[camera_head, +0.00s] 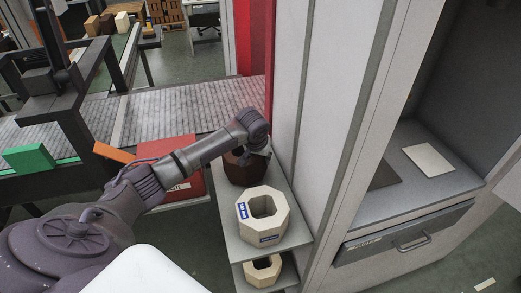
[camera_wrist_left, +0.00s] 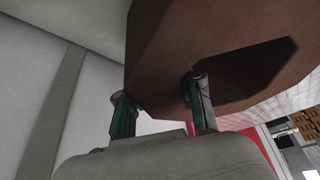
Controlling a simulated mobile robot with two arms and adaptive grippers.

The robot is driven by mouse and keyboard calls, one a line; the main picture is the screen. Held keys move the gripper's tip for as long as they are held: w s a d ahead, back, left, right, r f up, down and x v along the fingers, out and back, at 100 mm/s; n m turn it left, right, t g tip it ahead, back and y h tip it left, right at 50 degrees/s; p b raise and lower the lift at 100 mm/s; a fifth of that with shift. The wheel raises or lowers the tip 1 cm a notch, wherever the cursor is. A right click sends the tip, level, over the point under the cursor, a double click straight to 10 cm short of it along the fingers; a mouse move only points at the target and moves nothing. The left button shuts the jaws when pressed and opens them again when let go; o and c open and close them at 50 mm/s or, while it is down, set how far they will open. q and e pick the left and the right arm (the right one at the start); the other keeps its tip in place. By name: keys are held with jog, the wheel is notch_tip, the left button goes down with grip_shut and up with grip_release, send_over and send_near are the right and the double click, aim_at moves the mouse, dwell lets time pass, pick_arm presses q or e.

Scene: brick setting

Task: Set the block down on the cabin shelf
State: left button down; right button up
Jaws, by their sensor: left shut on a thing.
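My left gripper (camera_head: 259,152) is shut on a brown hollow block (camera_head: 241,172). In the left wrist view the block (camera_wrist_left: 165,45) fills the upper part, with a dark opening on its right, and the fingers (camera_wrist_left: 160,95) are at its wall. In the head view the block is over or on the back of a grey side shelf (camera_head: 232,243), behind a cream octagonal block (camera_head: 261,216); I cannot tell whether it touches the shelf. A grey cabinet shelf (camera_head: 400,203) is at the right. My right gripper is not in view.
Another cream block (camera_head: 263,270) sits on a lower level. A pale panel (camera_head: 310,120) separates the side shelf from the cabinet. A white plate (camera_head: 428,160) and a dark plate (camera_head: 384,175) lie on the cabinet shelf, above a drawer (camera_head: 405,236). A red case (camera_head: 172,170) is at the left.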

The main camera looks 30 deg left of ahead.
pick_arm(q)
jog(key=shift+w+f, duration=0.1)
jog(key=shift+f, duration=0.8)
jog(key=c, duration=0.7)
grip_release()
jog(key=shift+s+f, duration=0.15)
jog(key=shift+s, duration=0.05)
jog(key=shift+c, duration=0.2)
jog(key=v, duration=1.2)
jog(key=shift+d, duration=0.1)
